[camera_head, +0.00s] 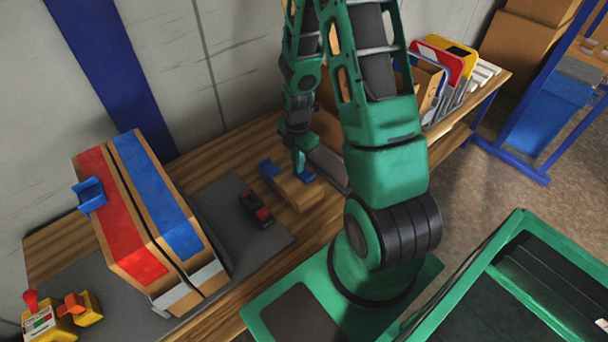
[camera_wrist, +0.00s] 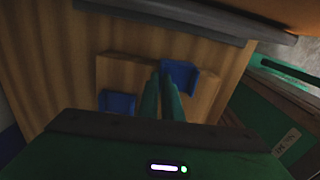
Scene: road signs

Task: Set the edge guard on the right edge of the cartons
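Two cartons stand side by side at the left in the head view, one with a red top (camera_head: 122,215) and one with a blue top (camera_head: 158,195). A blue edge guard (camera_head: 89,195) sits on the left edge of the red-topped carton; no guard shows on the right edge. Two more blue guards are at a wooden block: one at its left end (camera_head: 268,169), also in the wrist view (camera_wrist: 117,102), and one at its right end (camera_head: 305,177). My gripper (camera_wrist: 161,80) is at this right-hand guard (camera_wrist: 180,78), its fingers close together. Whether they grip its flange is unclear.
The wooden block (camera_head: 291,190) rests on the wooden bench. A dark red-and-black item (camera_head: 256,209) lies on the grey mat (camera_head: 232,195) between cartons and block. Yellow devices (camera_head: 60,318) stand at the front left. A sign rack (camera_head: 440,75) stands at the back right.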

